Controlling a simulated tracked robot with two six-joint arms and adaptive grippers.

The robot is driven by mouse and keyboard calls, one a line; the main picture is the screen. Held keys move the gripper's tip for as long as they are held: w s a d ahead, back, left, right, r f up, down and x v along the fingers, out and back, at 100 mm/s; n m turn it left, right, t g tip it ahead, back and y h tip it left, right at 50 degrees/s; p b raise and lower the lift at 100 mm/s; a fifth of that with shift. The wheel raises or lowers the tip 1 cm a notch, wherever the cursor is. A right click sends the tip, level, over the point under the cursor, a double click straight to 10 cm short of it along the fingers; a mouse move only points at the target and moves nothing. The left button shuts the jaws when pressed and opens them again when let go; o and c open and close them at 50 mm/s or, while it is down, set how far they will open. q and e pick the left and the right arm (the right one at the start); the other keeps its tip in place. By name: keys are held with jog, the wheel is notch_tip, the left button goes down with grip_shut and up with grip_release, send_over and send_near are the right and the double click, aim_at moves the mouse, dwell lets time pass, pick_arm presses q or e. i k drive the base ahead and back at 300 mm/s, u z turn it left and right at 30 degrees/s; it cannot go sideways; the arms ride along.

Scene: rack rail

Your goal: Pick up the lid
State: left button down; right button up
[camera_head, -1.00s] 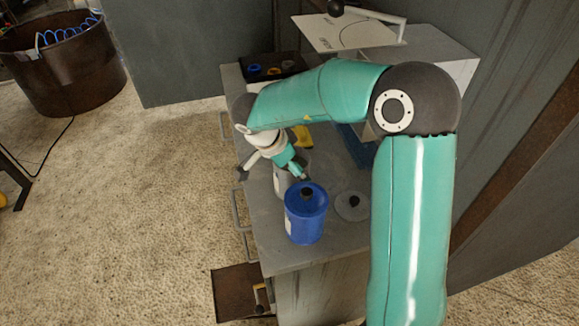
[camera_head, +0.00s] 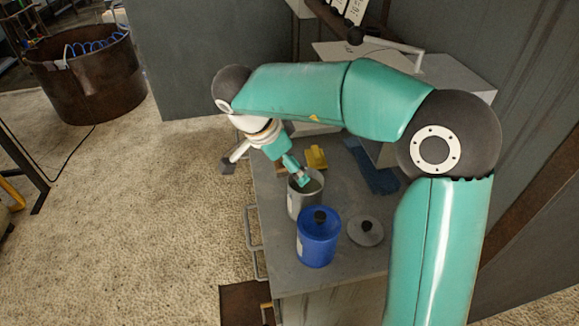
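A round grey lid (camera_head: 352,237) with a black knob lies flat on the grey bench top, to the right of a blue canister (camera_head: 317,247). The blue canister stands upright with a black knob on top. An open grey can (camera_head: 301,207) with a pale label stands just behind it. My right arm comes in from the right and arches over the bench. My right gripper (camera_head: 301,179) points down at the mouth of the grey can, apart from the loose lid. Its fingers are too small to tell open from shut. My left gripper is out of view.
A yellow object (camera_head: 316,157) and a blue cloth-like item (camera_head: 376,174) lie farther back on the bench (camera_head: 345,276). A pale box (camera_head: 455,78) stands at the back right.

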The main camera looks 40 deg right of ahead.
aim_at(364, 230)
jog(key=k, duration=1.5)
